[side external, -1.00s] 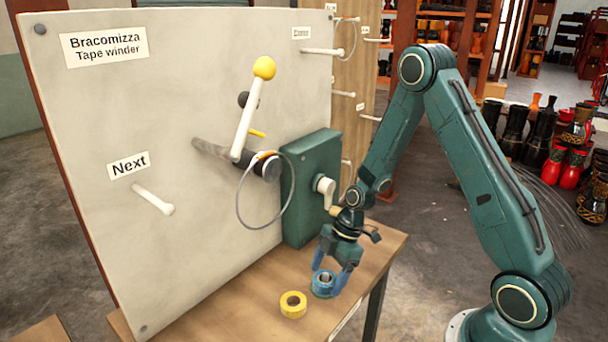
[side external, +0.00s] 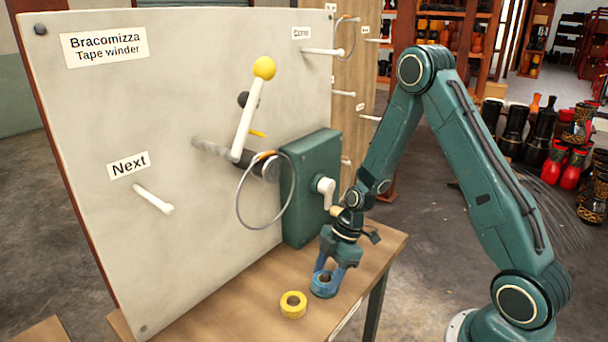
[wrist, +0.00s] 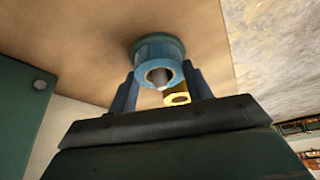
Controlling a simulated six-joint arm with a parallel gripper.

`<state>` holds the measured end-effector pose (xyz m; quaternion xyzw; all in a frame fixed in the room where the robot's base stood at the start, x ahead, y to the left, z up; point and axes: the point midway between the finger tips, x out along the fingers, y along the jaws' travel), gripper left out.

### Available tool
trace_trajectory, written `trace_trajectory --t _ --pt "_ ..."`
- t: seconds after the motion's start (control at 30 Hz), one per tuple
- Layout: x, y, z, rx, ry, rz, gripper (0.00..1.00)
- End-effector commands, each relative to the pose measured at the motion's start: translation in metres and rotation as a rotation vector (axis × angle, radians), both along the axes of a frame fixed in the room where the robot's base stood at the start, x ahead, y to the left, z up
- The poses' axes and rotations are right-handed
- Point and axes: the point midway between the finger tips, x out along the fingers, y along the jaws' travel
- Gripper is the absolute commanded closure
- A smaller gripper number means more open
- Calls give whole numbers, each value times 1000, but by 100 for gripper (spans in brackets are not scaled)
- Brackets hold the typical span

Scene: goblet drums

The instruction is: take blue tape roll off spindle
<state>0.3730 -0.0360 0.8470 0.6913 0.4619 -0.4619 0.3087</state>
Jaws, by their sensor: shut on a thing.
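The blue tape roll (side external: 323,285) sits low at the bench's front right, with its hole facing up. In the wrist view the roll (wrist: 150,67) is around a grey pointed spindle (wrist: 159,79) that rises through its hole from a green round base (wrist: 158,43). My gripper (side external: 334,273) points down from above. Its two blue fingers are on opposite sides of the roll, shut on it, as the wrist view of my gripper (wrist: 161,88) also shows. The exact finger contact is partly hidden.
A yellow tape roll (side external: 293,305) lies on the wooden bench (side external: 245,322) left of the blue one. A green box with a white crank (side external: 326,190) stands close behind my gripper. The pale winder panel (side external: 90,150) carries a white lever (side external: 246,120) and a wire ring (side external: 238,207).

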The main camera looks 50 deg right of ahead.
Motion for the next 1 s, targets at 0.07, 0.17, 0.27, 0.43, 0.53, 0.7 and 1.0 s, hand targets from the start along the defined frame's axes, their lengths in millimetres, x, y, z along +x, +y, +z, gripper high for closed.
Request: trace_trajectory --t 0.07,0.17,0.27,0.43,0.53,0.7,1.0 --pt "0 0 0 0 0 0 73" --pt "0 0 1 0 -1 0 73" --pt "0 0 4 0 -1 1 73" --pt "1 0 14 0 -2 -1 73" --pt "1 0 24 0 -3 0 73" --pt "1 0 48 -2 -4 -1 73" --pt "1 -1 104 -2 -7 0 73"
